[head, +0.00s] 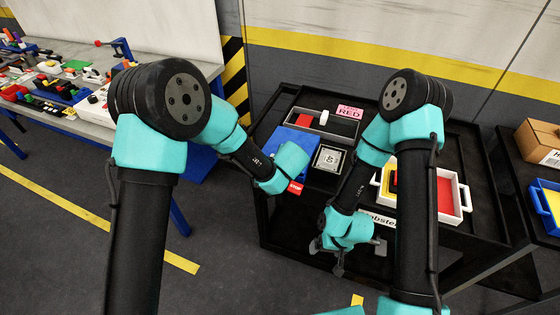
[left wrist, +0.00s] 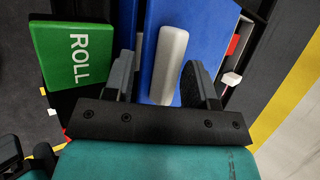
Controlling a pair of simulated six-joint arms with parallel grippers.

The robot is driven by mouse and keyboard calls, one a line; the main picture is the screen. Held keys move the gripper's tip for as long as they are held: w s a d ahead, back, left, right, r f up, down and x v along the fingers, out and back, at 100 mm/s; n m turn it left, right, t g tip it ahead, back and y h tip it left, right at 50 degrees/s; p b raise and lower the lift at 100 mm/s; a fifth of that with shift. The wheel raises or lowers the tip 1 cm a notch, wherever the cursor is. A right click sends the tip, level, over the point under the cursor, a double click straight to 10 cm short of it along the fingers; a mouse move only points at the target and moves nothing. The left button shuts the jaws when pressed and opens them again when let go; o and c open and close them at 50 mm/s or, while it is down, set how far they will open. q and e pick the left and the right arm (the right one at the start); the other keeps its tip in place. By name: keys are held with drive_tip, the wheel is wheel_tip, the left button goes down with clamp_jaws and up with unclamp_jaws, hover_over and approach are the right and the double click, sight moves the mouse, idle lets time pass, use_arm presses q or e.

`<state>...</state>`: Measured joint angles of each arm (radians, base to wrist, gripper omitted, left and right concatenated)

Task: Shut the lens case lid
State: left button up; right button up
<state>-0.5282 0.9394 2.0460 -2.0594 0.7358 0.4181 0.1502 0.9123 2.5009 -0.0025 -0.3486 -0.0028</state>
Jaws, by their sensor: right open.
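A blue case-like object (head: 290,139) lies at the left of the black cart top, partly hidden by my left arm; I take it for the lens case. In the left wrist view a blue panel (left wrist: 211,30) with a rounded grey bar (left wrist: 168,65) fills the middle. My left gripper (left wrist: 160,78) is open, with the bar between its fingers and a gap on the bar's left. Whether the right finger touches it, I cannot tell. My left fingers are hidden in the head view. My right gripper (head: 346,258) is open and empty near the cart's front edge. The lid's angle is unclear.
A grey tray (head: 297,112) and a pink RED card (head: 350,112) lie behind. A square metallic piece (head: 330,159) is beside the blue object. A white-handled tray (head: 456,212) stands right. A red STOP sign (head: 295,187) and a green ROLL block (left wrist: 75,55) are near my left gripper.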

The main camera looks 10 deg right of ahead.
use_arm(q)
drive_tip(key=shift+r, duration=0.1)
drive_tip(key=v, duration=1.7)
drive_tip(key=shift+s+r, duration=0.1)
